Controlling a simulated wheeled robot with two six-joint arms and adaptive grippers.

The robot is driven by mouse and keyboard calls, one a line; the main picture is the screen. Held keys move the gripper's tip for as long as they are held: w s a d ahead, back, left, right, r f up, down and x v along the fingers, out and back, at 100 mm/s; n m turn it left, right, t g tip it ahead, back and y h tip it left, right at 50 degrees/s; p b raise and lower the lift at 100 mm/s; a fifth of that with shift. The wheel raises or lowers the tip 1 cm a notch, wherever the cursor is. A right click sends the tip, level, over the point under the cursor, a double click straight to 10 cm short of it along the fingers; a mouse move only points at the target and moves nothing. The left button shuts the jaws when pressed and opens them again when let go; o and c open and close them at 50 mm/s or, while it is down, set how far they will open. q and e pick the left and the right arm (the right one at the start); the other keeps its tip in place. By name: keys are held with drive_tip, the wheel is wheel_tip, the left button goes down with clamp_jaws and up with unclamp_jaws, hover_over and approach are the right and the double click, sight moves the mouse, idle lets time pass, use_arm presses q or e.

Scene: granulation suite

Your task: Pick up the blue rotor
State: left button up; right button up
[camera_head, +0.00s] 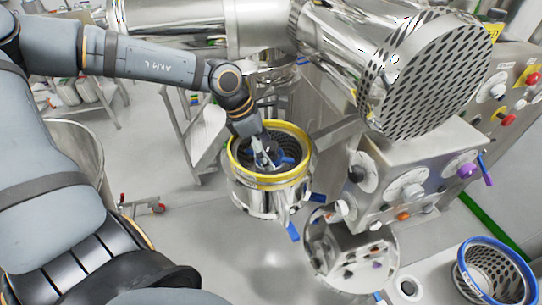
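The blue rotor (286,160) sits inside a round steel housing (268,200) with a yellow rim. Only a small part of its blue shows, low inside the ring. My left gripper (265,160) reaches down from the upper left into the housing's opening, right at the rotor. The gripper covers much of the rotor. The fingers are small and overlap it, so I cannot tell whether they are open or shut, or touching it. My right gripper is not in view.
A large steel machine with a perforated drum (428,75) hangs above right. A control box (415,180) with knobs stands close on the right. A perforated basket with a blue rim (497,243) is at the lower right. Floor left of the housing is mostly clear.

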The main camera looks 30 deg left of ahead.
use_arm(q)
drive_tip(key=shift+s+a, duration=0.15)
drive_tip(key=shift+a, duration=0.1)
drive_tip(key=c, duration=0.5)
drive_tip(key=shift+d, duration=0.1)
drive_tip(key=c, duration=0.8)
